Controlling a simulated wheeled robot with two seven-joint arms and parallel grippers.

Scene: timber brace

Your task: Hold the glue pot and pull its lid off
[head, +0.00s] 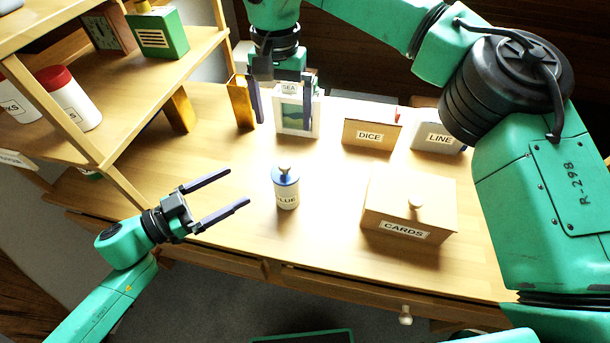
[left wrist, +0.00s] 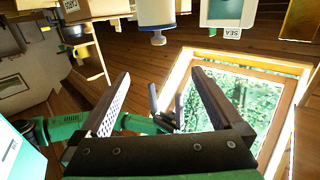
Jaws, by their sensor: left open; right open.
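The glue pot (head: 287,198) stands upright on the table, white with a GLUE label. Its blue lid (head: 285,175) with a pale knob sits on top. My left gripper (head: 238,187) is open and empty to the left of the pot, its fingers pointing toward it without touching. In the left wrist view the pot (left wrist: 156,12) shows upside down at the top edge, beyond the open fingers, with its lid (left wrist: 157,31) pointing down the picture. My right gripper (head: 282,122) is open above and behind the pot, fingers downward, in front of the SEA picture; it is apart from the pot.
A CARDS box (head: 410,200) with a knob stands right of the pot. Behind are the framed SEA picture (head: 311,118), a DICE box (head: 371,135), a LINE box (head: 437,136) and a yellow block (head: 240,101). A wooden shelf (head: 130,85) stands left. The table around the pot is clear.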

